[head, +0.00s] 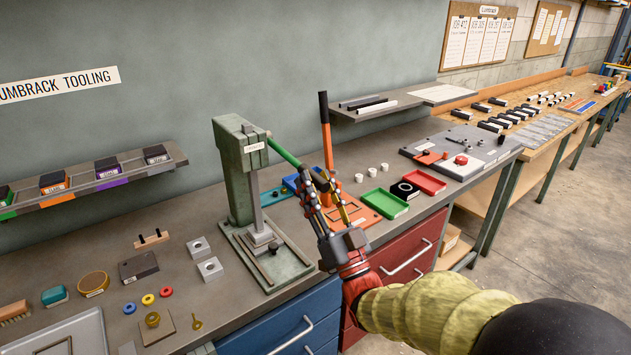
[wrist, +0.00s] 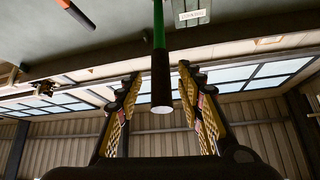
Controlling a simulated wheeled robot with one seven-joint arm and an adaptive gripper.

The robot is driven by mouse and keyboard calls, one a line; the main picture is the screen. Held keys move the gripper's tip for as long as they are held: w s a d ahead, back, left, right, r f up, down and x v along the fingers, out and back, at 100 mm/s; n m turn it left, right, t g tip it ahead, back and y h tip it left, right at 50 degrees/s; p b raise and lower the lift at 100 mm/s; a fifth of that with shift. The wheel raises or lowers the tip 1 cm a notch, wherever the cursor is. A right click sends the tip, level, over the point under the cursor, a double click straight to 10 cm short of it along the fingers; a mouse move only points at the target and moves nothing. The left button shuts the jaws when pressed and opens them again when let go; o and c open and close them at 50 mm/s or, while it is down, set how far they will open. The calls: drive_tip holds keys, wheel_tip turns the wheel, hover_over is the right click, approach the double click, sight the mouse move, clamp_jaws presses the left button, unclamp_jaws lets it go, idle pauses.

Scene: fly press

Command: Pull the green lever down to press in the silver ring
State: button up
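The green press (head: 235,165) stands on the bench left of my gripper. Its green lever (head: 284,152) slopes down to the right from the press head. In the wrist view the green lever (wrist: 159,25) ends in a black grip (wrist: 161,75), which lies between my spread fingers with gaps on both sides. My gripper (head: 312,176) is open around the lever end, fingers pointing up; its fingers also show in the wrist view (wrist: 161,82). A silver ram (head: 255,200) comes down onto a small grey block on the press base. I cannot make out the silver ring there.
An orange press with a black-topped handle (head: 326,135) stands just behind my gripper. A green tray (head: 384,204) and a red tray (head: 425,181) lie to the right. Grey blocks with holes (head: 210,268) and several small parts lie left of the press.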

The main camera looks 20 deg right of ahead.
drive_tip(key=v, duration=1.1)
drive_tip(key=shift+w+r, duration=0.1)
